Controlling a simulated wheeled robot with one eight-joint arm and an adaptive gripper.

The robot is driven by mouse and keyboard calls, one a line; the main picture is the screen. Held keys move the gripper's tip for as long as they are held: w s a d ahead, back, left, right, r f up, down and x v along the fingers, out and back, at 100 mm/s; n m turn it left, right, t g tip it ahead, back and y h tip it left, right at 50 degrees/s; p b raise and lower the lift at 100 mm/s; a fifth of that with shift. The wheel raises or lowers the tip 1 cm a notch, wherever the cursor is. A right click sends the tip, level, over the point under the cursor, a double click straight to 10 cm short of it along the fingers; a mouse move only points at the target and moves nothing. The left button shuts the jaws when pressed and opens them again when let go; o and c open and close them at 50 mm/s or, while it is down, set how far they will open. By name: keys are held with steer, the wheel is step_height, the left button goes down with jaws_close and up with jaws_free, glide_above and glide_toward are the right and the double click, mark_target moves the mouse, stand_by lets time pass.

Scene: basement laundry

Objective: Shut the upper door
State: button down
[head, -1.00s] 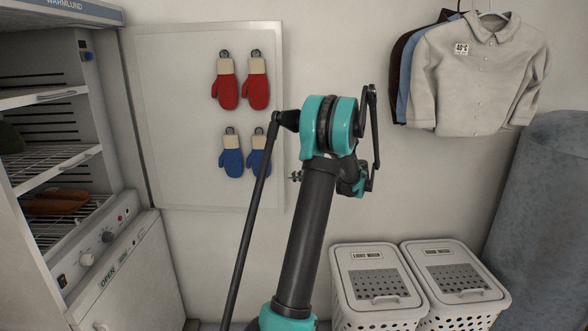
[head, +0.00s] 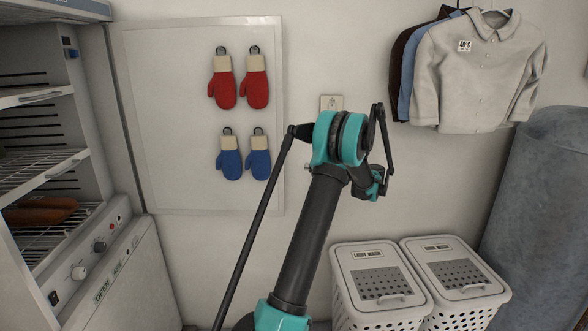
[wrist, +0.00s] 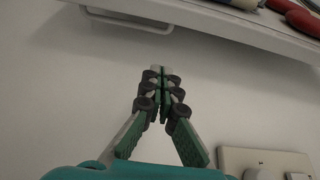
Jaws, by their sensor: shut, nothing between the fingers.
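The upper door (head: 190,190) is the pale panel standing open beside the tall cabinet (head: 55,10), its inner face toward me. Red mittens (head: 224,88) and blue mittens (head: 229,160) hang on it. In the wrist view the door's free edge (wrist: 235,27) crosses the top, with a handle (wrist: 125,20) on its outer face. My gripper (wrist: 160,72) is shut and empty, just below that edge in the picture and on the handle's side. I cannot tell whether it touches the door. In the head view my arm hides the fingers.
The cabinet's open upper compartment has racks (head: 45,170) and a brown item (head: 40,212). A wall socket (head: 332,102) is right of the door. Shirts (head: 480,75) hang on the wall. Two lidded baskets (head: 375,258) (head: 450,250) and a grey cylinder (head: 545,210) stand at right.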

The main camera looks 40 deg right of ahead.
mark_target(289, 164)
steer(key=x, duration=0.9)
steer(key=shift+w+a, duration=0.2)
steer(key=shift+s+a, duration=0.6)
steer(key=shift+s, duration=0.2)
steer(key=shift+s+a, duration=0.6)
steer(key=shift+s, duration=0.2)
